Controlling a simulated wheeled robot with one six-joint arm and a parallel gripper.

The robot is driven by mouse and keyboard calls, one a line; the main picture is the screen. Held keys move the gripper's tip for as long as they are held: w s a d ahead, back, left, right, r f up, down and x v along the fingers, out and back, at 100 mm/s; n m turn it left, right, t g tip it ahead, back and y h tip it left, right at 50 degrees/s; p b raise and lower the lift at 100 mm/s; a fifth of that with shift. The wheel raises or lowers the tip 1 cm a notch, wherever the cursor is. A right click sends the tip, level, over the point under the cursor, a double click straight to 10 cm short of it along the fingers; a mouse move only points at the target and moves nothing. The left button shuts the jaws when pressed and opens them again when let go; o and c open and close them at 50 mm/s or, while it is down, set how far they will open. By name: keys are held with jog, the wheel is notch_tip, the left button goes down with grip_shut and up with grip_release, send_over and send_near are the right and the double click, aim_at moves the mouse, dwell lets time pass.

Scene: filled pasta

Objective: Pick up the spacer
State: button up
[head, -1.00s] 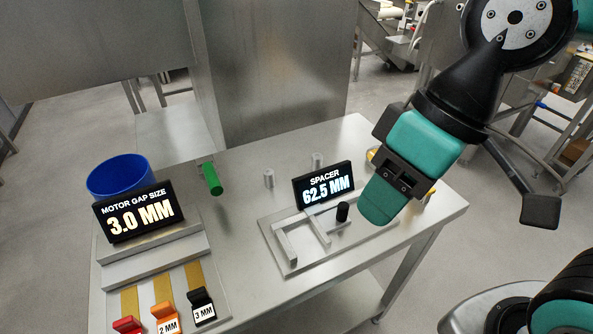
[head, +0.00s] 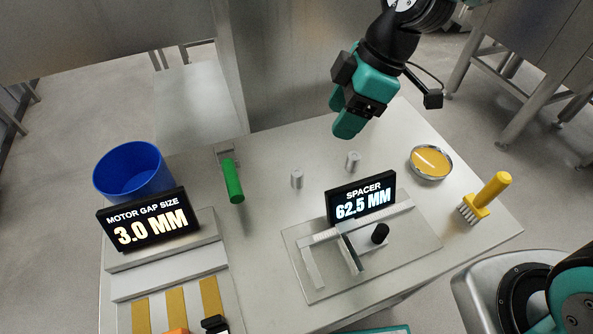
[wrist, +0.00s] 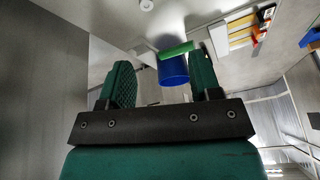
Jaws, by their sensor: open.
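Two small grey metal cylinders stand upright on the steel table, a left one (head: 297,178) and a right one (head: 353,162). Either looks like a spacer; no label on them tells which is meant. A black display (head: 361,199) reading "SPACER 62.5 MM" stands on a flat metal fixture (head: 310,268) with a black knob (head: 380,233). My gripper (head: 348,127) is above the table's back edge, up and behind the right cylinder, apart from it. In the wrist view my gripper (wrist: 162,78) is open, with nothing held between its green fingers.
A green-handled tool (head: 233,182) and a blue container (head: 132,172) are at left, behind the "MOTOR GAP SIZE 3.0 MM" display (head: 149,223). A yellow-filled round dish (head: 431,163) and a yellow brush (head: 487,197) are at right. A metal column rises behind the table.

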notch_tip(320, 180, down, 2)
jog(key=w+n, duration=0.2)
jog(key=p, duration=0.2)
send_near(298, 172)
jog(key=x, duration=0.5)
jog(key=shift+s, duration=0.25)
jog(key=shift+w+p+x, duration=0.15)
jog(key=shift+p+x, duration=0.4)
jog(key=shift+x, duration=1)
jog(key=shift+w+p+x, duration=0.1)
jog(key=shift+p+x, duration=0.45)
jog(key=shift+x, duration=0.95)
jog(key=c, duration=1)
jog(key=shift+c, duration=0.2)
